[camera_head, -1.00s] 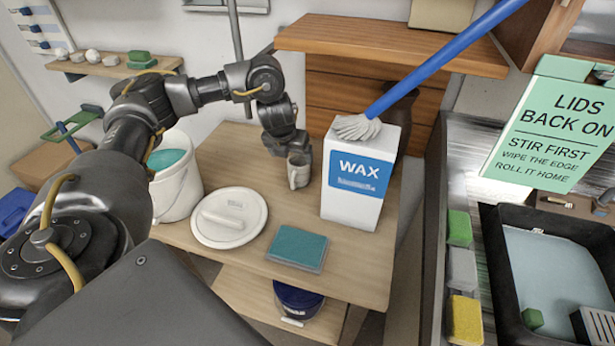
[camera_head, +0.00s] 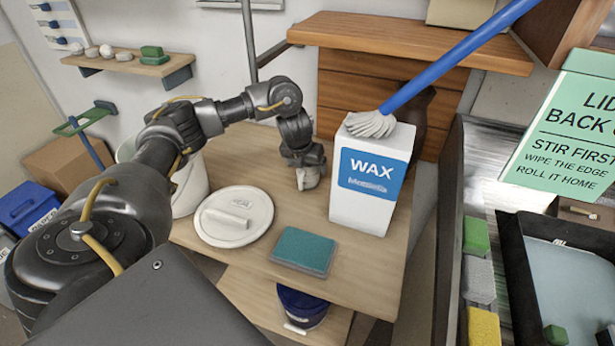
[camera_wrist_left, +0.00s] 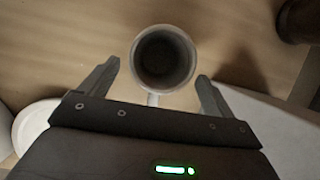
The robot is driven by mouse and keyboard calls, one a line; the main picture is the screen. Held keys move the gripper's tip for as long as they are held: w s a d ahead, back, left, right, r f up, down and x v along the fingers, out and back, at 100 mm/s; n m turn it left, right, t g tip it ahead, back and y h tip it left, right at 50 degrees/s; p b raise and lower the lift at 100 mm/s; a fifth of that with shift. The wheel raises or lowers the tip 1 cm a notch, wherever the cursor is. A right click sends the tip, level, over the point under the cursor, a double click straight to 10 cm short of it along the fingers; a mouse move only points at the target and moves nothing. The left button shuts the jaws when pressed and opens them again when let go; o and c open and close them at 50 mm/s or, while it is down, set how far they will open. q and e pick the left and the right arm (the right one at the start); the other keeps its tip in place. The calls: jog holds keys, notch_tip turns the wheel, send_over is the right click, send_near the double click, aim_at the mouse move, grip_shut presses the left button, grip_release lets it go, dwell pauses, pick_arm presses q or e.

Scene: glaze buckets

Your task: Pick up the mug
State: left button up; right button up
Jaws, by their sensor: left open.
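The mug (camera_head: 308,180) is small and pale and stands on the wooden table, left of the wax carton. My left gripper (camera_head: 306,168) is open above it and hides much of it in the head view. In the left wrist view the mug (camera_wrist_left: 163,57) is seen from above, with its dark inside showing and its handle pointing toward the palm. The open fingers of my left gripper (camera_wrist_left: 158,74) are on either side of the mug's near part, with gaps visible. My right gripper is not in view.
The white wax carton (camera_head: 362,205) stands close on the right. A white lid (camera_head: 250,207) and a teal pad (camera_head: 302,250) lie in front. A white bucket (camera_head: 188,190) is partly behind my left arm. A blue handle (camera_head: 455,55) slants above the carton.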

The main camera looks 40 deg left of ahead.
pick_arm(q)
jog(key=p+x, duration=0.1)
jog(key=x, duration=0.3)
jog(key=shift+w+a+f, duration=0.1)
jog(key=shift+a+f, duration=0.05)
jog(key=shift+f, duration=0.05)
jog(key=shift+c, duration=0.4)
jog(key=c, duration=1.3)
jog(key=shift+r, duration=0.1)
